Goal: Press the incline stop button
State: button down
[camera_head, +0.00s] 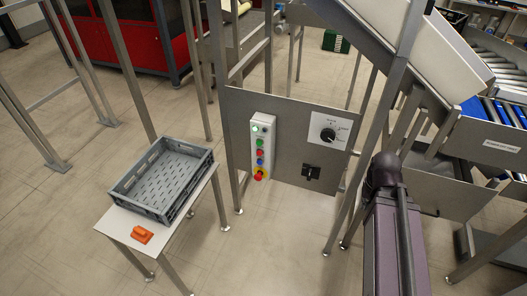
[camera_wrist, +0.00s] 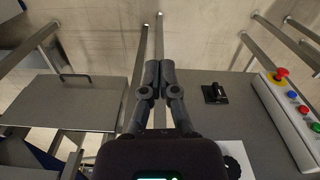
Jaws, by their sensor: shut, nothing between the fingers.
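A white button box (camera_head: 262,133) is on the grey panel in the head view, with a column of green, red and blue buttons. Its small red button (camera_head: 260,153) sits between green and blue; a larger red mushroom button (camera_head: 259,175) on a yellow base is at the bottom. I cannot read which is the incline stop. In the wrist view the box is upside down at the right, with the mushroom button (camera_wrist: 281,74) and small red button (camera_wrist: 303,109). My gripper (camera_wrist: 159,68) is shut and empty, left of the box and apart from it.
The grey panel (camera_head: 290,112) also carries a black rotary dial (camera_head: 328,135) and a black switch (camera_head: 311,172). A grey crate (camera_head: 181,145) and an orange object (camera_head: 142,235) are on a small table at left. Metal legs and an incline conveyor stand around the panel.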

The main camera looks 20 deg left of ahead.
jog(key=shift+d, duration=0.45)
jog(key=shift+w, duration=0.15)
jog(key=w+a+f+n+t+h+b, duration=0.2)
jog(key=w+a+f+b, duration=0.3)
jog(key=a, duration=0.4)
jog(key=w+a+f+n+t+h+b, duration=0.1)
jog(key=w+a+f+n+t+b, duration=0.15)
jog(key=w+a+b, duration=0.55)
jog(key=a+f+n+t+b, duration=0.2)
jog(key=a, duration=1.1)
jog(key=s+a+f+n+t+b, duration=0.1)
jog(key=a+n+t+b, duration=0.1)
jog(key=a, duration=1.1)
jog(key=shift+a+f, duration=0.25)
jog(key=shift+f, duration=0.15)
